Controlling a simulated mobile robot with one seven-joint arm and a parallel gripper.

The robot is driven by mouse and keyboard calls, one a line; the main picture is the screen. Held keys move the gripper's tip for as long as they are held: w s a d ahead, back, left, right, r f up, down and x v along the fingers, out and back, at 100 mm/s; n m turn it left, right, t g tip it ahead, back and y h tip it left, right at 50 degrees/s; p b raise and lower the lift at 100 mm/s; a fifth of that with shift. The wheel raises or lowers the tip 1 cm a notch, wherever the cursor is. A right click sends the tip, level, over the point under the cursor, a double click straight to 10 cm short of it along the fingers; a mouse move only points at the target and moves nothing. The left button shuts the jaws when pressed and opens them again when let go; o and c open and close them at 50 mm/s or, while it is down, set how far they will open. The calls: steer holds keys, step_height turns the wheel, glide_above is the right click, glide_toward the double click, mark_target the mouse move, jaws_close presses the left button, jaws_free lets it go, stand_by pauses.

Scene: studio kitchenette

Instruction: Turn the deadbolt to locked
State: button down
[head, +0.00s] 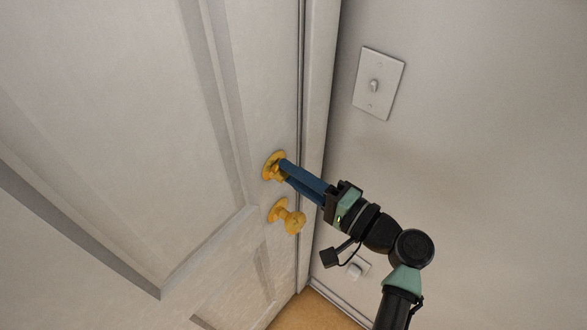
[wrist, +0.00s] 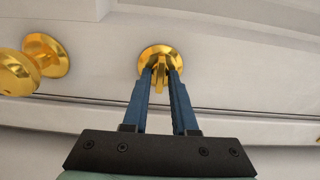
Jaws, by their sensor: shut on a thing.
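The brass deadbolt (head: 273,165) is on the white door near its right edge, above the knob. Its round plate and thumb turn also show in the wrist view (wrist: 160,58). My gripper (head: 283,171) reaches it from the right with two blue fingers. In the wrist view my gripper (wrist: 160,78) has one finger on each side of the thumb turn (wrist: 160,76) and is shut on it. The fingertips cover part of the turn's sides. The bolt itself is not visible.
A brass door knob (head: 291,219) sticks out just below the deadbolt, close under my fingers. The door frame (head: 317,95) and a wall with a light switch (head: 378,84) are to the right. The white door (head: 110,110) looks closed.

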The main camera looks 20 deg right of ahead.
stand_by(0.4)
steer(key=c, duration=0.9)
jaws_free()
steer(key=shift+c, duration=0.2)
steer(key=b+v, duration=0.3)
steer(key=v, duration=1)
